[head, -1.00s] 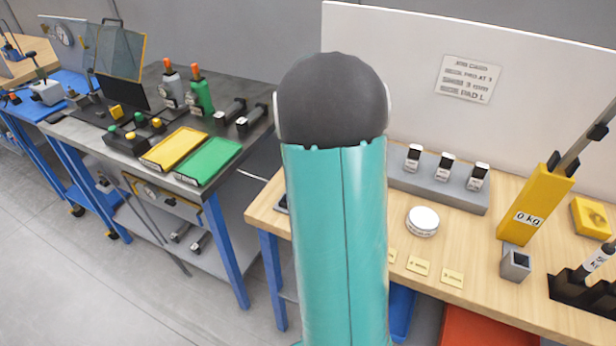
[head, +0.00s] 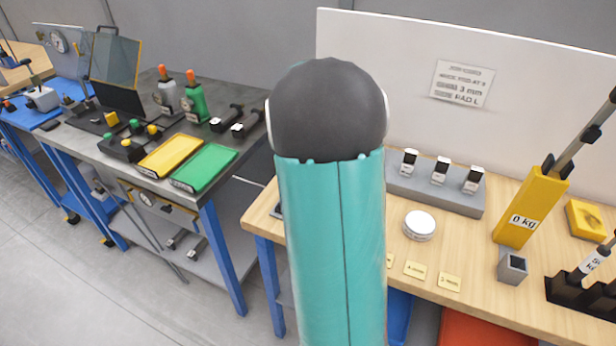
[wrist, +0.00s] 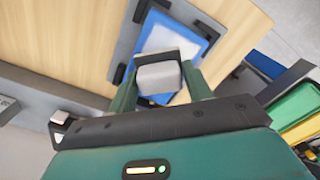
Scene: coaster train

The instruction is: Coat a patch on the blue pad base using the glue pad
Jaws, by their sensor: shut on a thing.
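In the wrist view my gripper (wrist: 160,72) is shut on a pale grey block with a dark far edge, which I take to be the glue pad (wrist: 158,78). The blue pad base (wrist: 206,47) lies beyond it, in a dark grey holder on the wooden table. A pale patch shows in the middle of the blue base. The block covers the near part of the base, and I cannot tell whether the two touch. In the head view my arm hides the gripper, the block and the base.
Right of my arm are a grey rack (head: 420,196) with three small stamp-like blocks, a round white tin (head: 420,224) and a yellow 0 kg post (head: 527,205). Yellow (head: 172,155) and green (head: 204,168) trays sit on the left bench. A gap separates the benches.

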